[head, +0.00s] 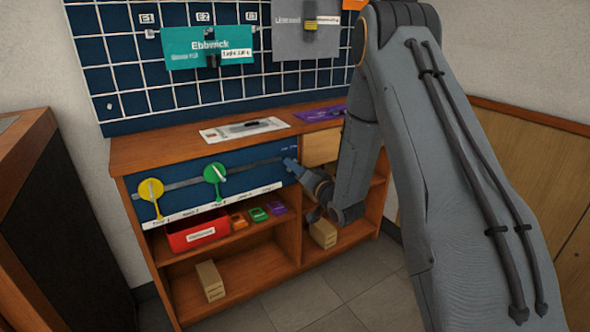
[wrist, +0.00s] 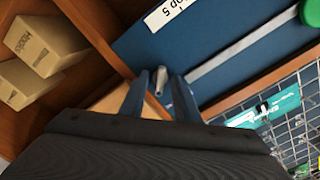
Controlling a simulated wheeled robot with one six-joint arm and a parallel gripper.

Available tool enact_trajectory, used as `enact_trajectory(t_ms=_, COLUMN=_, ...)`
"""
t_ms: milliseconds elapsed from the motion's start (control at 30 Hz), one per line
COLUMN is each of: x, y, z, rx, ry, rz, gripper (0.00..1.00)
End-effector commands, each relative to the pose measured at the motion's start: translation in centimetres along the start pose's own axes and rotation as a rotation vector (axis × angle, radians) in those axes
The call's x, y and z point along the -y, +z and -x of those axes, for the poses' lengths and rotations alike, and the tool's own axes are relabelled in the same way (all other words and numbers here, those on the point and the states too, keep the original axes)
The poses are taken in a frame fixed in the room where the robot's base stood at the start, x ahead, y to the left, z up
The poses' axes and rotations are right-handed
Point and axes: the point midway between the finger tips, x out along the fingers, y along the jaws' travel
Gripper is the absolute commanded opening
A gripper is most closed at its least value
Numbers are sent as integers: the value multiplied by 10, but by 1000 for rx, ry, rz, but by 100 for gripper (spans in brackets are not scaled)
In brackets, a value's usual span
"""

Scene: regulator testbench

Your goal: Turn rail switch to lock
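A small grey peg-like part (wrist: 160,80), which may be the rail switch, stands at the right end of the rail on the blue panel. My gripper (wrist: 162,92) is at it, with one finger on each side. The fingers are apart, and a gap seems to show beside the part; I cannot tell whether they touch it. In the head view my gripper (head: 291,164) is at the right end of the blue panel (head: 262,153) and hides the part. The grey rail (head: 250,166) runs left from there; it also shows in the wrist view (wrist: 235,50).
A yellow disc (head: 150,189) and a green disc (head: 217,173) with handles sit along the rail. A white label strip (head: 225,204) runs below. A red bin (head: 198,233) and cardboard boxes (head: 210,281) stand on the shelves. A wire grid (head: 140,75) rises behind the bench.

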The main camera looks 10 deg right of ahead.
Motion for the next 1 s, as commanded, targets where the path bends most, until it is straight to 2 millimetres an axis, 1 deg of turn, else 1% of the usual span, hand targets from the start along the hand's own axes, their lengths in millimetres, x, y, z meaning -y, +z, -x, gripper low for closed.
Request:
enact_trajectory(t_ms=67, x=0, y=0, z=0, rx=0, ry=0, rz=0, gripper=29)
enact_trajectory(t_ms=100, x=0, y=0, z=0, rx=0, ry=0, rz=0, gripper=27)
enact_trajectory(t_ms=267, x=0, y=0, z=0, rx=0, ry=0, rz=0, gripper=0)
enact_trajectory(t_ms=533, x=0, y=0, z=0, rx=1, ry=0, rz=9, gripper=0)
enact_trajectory(t_ms=667, x=0, y=0, z=1, rx=1, ry=0, rz=42, gripper=0)
enact_trajectory(t_ms=867, x=1, y=0, z=1, rx=1, ry=0, rz=152, gripper=0)
enact_trajectory(t_ms=1000, x=1, y=0, z=1, rx=2, ry=1, rz=269, gripper=0)
